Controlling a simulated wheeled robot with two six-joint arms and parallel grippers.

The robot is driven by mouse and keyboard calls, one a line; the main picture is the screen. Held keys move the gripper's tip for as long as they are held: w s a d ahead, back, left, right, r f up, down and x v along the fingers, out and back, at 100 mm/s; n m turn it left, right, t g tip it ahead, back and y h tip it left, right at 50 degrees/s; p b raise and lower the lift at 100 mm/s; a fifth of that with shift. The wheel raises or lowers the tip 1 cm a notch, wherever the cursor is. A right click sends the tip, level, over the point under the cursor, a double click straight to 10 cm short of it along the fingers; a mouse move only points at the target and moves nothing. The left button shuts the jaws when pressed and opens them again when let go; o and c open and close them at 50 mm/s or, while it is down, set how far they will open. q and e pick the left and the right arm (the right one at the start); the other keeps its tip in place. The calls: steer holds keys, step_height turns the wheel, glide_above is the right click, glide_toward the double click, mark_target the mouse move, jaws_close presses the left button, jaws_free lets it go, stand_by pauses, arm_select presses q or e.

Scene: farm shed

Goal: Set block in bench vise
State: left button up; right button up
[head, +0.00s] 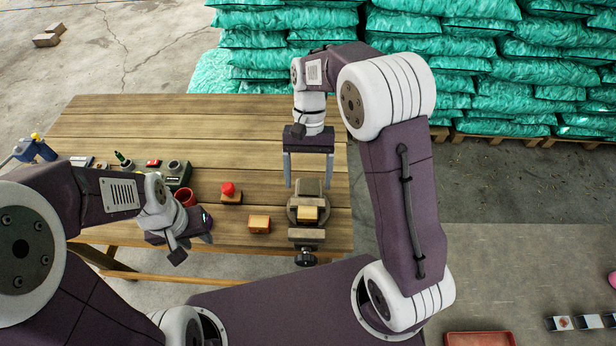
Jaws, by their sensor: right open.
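The grey bench vise (306,235) stands near the right front part of the wooden table, with its screw handle over the front edge. A yellowish wooden block (307,215) shows between its jaws; I cannot tell whether they touch it. A similar block (259,224) lies on the table just left of the vise. My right gripper (308,184) is open, pointing down behind and above the vise, with nothing between its fingers. My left gripper (192,248) is low at the table's front left; its finger gap is not clear.
The wooden table (220,125) is clear at the back. A red knob-like item on a wooden piece (230,194), a red cup (185,197) and several small tools stand left of the vise. Stacked green sacks (450,60) are behind the table.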

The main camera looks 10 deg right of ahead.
steer(key=s+d+f+n+t+h, duration=0.1)
steer(key=s+d+f+n+t, duration=0.2)
steer(key=s+d, duration=0.4)
steer(key=f+t, duration=0.1)
steer(key=t, duration=0.1)
steer(key=shift+s+d+t, duration=0.15)
steer(key=shift+s+t, duration=0.15)
steer(key=shift+s, duration=0.1)
